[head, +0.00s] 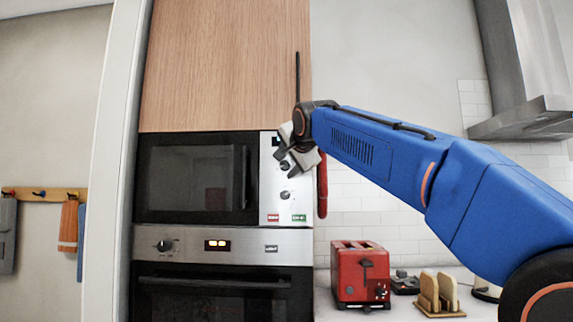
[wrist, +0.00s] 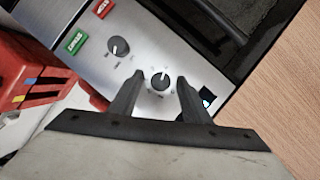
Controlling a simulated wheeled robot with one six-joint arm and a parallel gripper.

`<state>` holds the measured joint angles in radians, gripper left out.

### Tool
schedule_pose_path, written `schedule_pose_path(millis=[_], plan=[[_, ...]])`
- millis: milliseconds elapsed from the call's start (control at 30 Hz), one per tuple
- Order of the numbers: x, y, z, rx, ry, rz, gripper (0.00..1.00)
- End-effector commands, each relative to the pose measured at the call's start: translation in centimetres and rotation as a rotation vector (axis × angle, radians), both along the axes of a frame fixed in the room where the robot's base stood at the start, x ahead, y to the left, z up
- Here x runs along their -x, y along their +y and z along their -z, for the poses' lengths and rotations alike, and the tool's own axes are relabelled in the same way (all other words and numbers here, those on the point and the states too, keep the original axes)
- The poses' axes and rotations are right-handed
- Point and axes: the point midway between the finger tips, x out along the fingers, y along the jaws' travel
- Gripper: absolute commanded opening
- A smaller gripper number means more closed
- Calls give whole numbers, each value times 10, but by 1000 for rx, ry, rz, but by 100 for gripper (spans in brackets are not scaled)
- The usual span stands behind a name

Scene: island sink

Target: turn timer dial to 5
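The microwave panel (head: 270,204) carries two dark round dials, one above the other. In the wrist view the upper dial (wrist: 160,81), nearest the display, sits between my gripper's fingers. Its pale pointer mark shows, but the scale is too small to read. The lower dial (head: 285,195) is clear of the gripper; it also shows in the wrist view (wrist: 120,46). I cannot read which one is labelled timer. My gripper (head: 284,158) is open at the panel, with one finger each side of the upper dial. I cannot tell whether they touch it. In the head view the gripper partly covers that dial.
Red and green buttons (head: 298,217) sit below the dials. The microwave door (head: 190,178) is left of the panel, and a red handle-like thing (head: 322,190) stands right of it. The oven (head: 220,295) is below. A red toaster (head: 350,270) and a toast rack (head: 438,305) stand on the counter.

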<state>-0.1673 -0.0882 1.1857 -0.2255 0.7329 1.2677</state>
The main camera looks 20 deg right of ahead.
Motion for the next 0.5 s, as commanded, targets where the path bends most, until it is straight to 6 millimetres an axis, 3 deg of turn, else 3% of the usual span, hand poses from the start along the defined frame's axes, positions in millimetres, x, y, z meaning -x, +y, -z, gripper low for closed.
schedule_pose_path(millis=[267,500], plan=[[4,0,-2,0,-3,-1,44],[38,0,-11,0,-5,-2,44]])
